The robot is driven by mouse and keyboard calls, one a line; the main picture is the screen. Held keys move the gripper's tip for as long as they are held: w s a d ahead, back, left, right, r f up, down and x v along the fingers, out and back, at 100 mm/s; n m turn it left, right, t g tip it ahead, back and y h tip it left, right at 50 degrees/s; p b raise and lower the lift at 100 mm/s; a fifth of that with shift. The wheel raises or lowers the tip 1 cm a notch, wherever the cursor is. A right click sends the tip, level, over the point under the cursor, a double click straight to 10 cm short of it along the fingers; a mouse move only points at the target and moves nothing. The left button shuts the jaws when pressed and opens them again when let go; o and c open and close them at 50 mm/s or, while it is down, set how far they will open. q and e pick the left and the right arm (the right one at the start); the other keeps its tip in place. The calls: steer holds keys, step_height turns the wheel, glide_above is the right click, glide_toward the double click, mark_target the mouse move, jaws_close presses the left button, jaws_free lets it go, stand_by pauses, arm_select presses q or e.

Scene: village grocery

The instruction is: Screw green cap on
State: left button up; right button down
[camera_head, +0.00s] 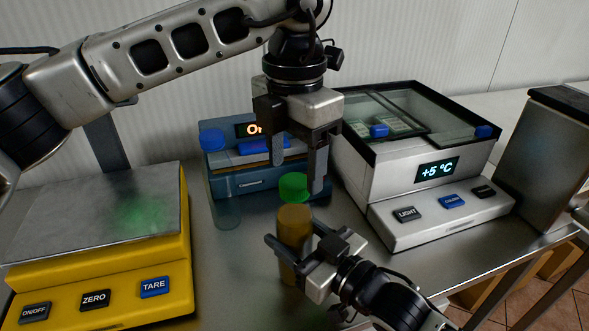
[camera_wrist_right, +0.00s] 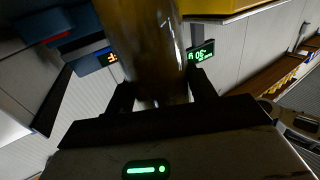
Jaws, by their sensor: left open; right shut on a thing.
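The green cap (camera_head: 294,187) is at the top of an amber jar (camera_head: 294,226), directly below my left gripper. I cannot tell whether the cap touches the rim or sits a little above it. My left gripper (camera_head: 296,172) points down from above, its fingers open on either side just over the cap. My right gripper (camera_head: 294,252) is shut around the middle of the jar and holds it upright over the counter. In the right wrist view the jar (camera_wrist_right: 145,50) stands between the fingers; its top and the cap are out of that view.
A yellow scale (camera_head: 95,255) stands at the left. A white glass-topped cooler (camera_head: 400,170) reading +5 °C is at the right. The metal counter (camera_head: 230,285) is bare in front.

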arm_select(q)
step_height(320, 180, up, 10)
stand_by(0.3)
arm_select(e)
steer(key=shift+c, duration=2.2)
jaws_free()
arm_select(q)
steer(key=shift+f, duration=0.1)
steer(key=shift+f+b, duration=1)
steer(key=shift+b, duration=0.05)
arm_select(e)
steer(key=v, duration=1.6)
arm_select(q)
steer(key=shift+f, duration=0.1)
arm_select(e)
steer(key=shift+s, duration=0.1)
